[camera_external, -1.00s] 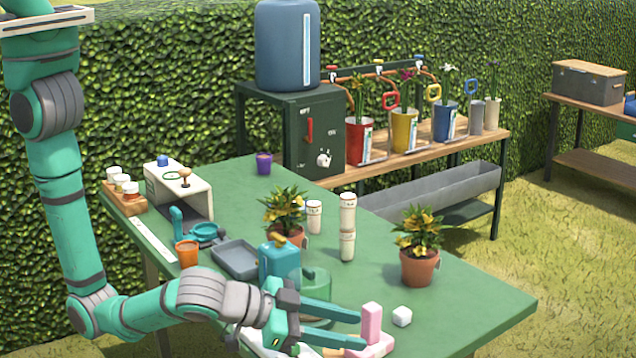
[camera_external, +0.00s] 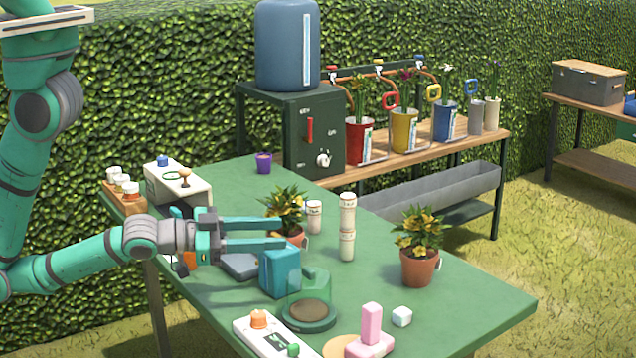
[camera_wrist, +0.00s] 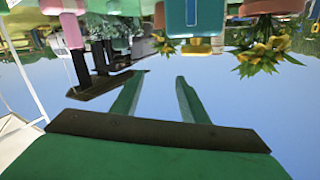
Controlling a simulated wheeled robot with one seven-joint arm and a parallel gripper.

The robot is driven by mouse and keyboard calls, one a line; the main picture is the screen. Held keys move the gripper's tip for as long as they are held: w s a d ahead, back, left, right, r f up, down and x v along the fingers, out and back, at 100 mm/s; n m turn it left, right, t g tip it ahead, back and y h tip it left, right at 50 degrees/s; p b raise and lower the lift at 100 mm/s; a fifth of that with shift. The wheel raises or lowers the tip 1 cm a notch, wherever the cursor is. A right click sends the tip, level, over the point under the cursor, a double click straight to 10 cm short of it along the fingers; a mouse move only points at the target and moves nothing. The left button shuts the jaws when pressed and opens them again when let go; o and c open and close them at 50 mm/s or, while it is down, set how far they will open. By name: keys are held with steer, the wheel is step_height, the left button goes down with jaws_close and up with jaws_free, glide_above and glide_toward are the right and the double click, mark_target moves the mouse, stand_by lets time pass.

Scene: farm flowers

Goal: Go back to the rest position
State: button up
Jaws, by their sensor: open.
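My gripper (camera_external: 286,234) is open and empty. In the external view it reaches in from the left above the green table (camera_external: 455,298), with its fingers pointing right. Its fingertips overlap the left potted yellow-flower plant (camera_external: 287,202) in the picture; I cannot tell how near they are. In the wrist view the two fingers (camera_wrist: 155,96) stand apart with nothing between them. The grey tray (camera_external: 240,266) is partly hidden behind my gripper. A blue-teal box-like can (camera_external: 280,271) stands just below the fingers in the picture.
A glass-covered dish (camera_external: 310,312), a white panel with knobs (camera_external: 275,338), a pink block (camera_external: 371,325) and a white cube (camera_external: 402,316) are at the front. Another potted plant (camera_external: 419,265) and white cylinders (camera_external: 347,245) stand further right.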

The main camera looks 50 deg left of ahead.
steer(key=s+a+f+n+y, duration=0.3)
steer(key=s+a+f, duration=0.1)
steer(key=s+a, duration=0.5)
steer(key=s+a+f+n+y, duration=0.4)
steer(key=s+a, duration=0.6)
steer(key=shift+s+a, duration=0.15)
steer(key=shift+a, duration=0.1)
